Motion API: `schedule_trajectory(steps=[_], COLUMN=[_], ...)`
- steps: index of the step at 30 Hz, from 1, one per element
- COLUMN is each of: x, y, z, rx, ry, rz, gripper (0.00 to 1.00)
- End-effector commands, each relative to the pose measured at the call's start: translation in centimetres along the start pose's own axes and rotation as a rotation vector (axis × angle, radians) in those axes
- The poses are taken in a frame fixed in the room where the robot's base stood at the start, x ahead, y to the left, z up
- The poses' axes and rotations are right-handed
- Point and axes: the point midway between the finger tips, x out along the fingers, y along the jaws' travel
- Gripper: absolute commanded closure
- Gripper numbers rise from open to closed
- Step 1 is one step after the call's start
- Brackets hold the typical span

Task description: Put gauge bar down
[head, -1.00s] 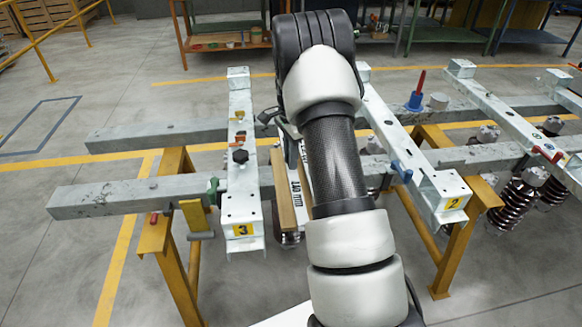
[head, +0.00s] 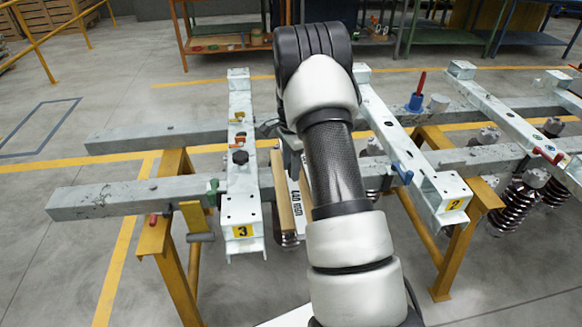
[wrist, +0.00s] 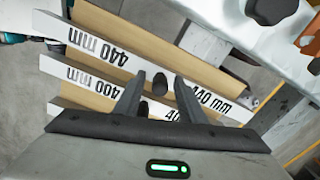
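Gauge bars with tan faces and white printed edges fill the middle of the wrist view. The upper one is the 440 mm bar (wrist: 98,45), and a 400 mm bar (wrist: 90,79) lies beside it. A further white edge shows below them. My gripper (wrist: 159,78) is over the bars with its fingers apart. A dark rounded knob shows between the fingers, with a visible gap on each side. In the head view a tan and white bar (head: 284,190) shows beside my arm, between crossbeams 3 and 2. My arm hides the gripper there, and the bars' support is unclear.
Crossbeam 3 (head: 240,205) with a black knob stands close left of the bars, and crossbeam 2 (head: 448,185) stands right. Long grey rails (head: 120,198) on yellow trestles (head: 172,245) run beneath. Springs and insulators hang at right. Open floor lies at left.

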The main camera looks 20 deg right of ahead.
Motion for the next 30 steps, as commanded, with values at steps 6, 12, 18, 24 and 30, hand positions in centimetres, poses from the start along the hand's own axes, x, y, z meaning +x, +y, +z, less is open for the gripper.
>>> schedule_trajectory(steps=[6, 12, 18, 24, 30], x=[-2.7, -7.2, -10.6, -12.7, -19.9], y=[-0.1, -0.1, -0.1, 0.1, 2.8], z=[0.0, 0.0, 0.0, 0.2, 3.6], rx=[0.0, 0.0, 0.0, -0.013, -0.219], ry=[0.001, 0.001, 0.0, 0.0, 0.012], rz=[-0.004, -0.005, -0.003, -0.008, -0.084], gripper=[0.64, 0.64, 0.64, 0.64, 0.64])
